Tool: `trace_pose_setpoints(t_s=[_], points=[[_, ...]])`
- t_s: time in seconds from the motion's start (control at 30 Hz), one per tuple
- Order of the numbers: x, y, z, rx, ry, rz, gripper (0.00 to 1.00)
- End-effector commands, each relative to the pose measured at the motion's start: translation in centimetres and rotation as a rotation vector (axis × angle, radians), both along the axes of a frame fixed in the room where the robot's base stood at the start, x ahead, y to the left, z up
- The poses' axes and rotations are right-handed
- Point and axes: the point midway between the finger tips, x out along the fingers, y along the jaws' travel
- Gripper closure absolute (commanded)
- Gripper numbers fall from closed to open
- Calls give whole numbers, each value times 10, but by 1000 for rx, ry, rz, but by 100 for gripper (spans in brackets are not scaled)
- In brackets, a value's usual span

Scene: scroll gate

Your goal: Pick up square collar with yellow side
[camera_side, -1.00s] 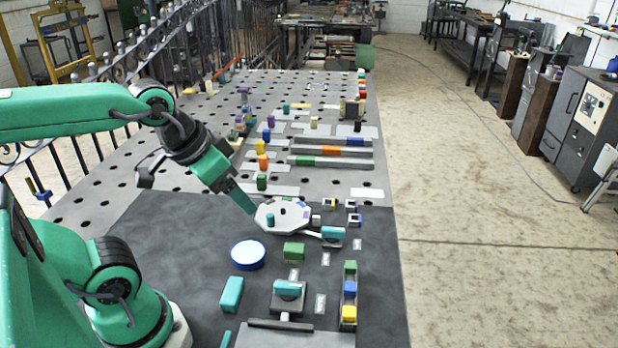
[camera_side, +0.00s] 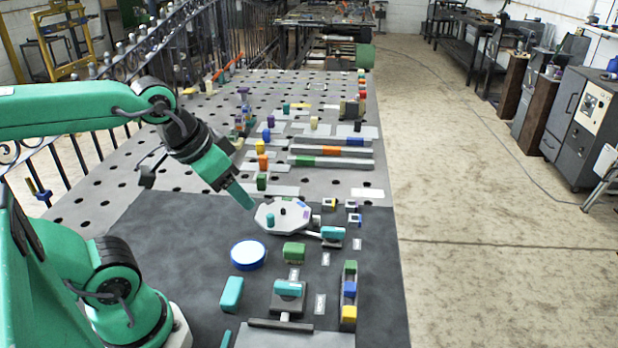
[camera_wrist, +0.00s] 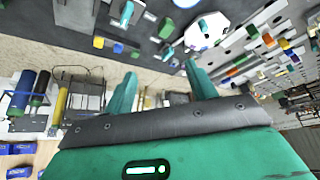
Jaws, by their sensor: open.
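The square collar with a yellow side (camera_side: 329,204) is a small pale open frame. It sits in the side view just right of the top of the white many-sided plate (camera_side: 292,205). My gripper (camera_side: 246,203) is left of that plate, apart from the collar, pointing down and to the right. In the wrist view its two teal fingers (camera_wrist: 161,72) stand apart with nothing between them. I cannot pick out the yellow-sided collar surely in the wrist view.
Two similar collars, one with purple (camera_side: 352,204) and one with blue (camera_side: 354,219), are close to the right. A teal peg (camera_side: 270,219) stands on the plate. A blue-rimmed disc (camera_side: 248,254) and a green block (camera_side: 294,252) lie nearer the front. Dark mat is bare at left.

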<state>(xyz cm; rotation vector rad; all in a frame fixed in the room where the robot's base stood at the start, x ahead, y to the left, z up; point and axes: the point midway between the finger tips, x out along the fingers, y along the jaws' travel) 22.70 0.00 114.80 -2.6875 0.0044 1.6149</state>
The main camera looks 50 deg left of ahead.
Motion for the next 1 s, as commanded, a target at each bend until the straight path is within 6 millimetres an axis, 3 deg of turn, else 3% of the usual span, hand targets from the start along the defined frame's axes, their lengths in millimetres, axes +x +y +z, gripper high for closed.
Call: trace_pose_setpoints(t_s=[0.37, 0.73, 1.0], points=[[42, 8, 15, 52, 65, -79, 44], [110, 24, 19, 116, 156, -209, 44], [161, 39, 8, 150, 223, -309, 44]])
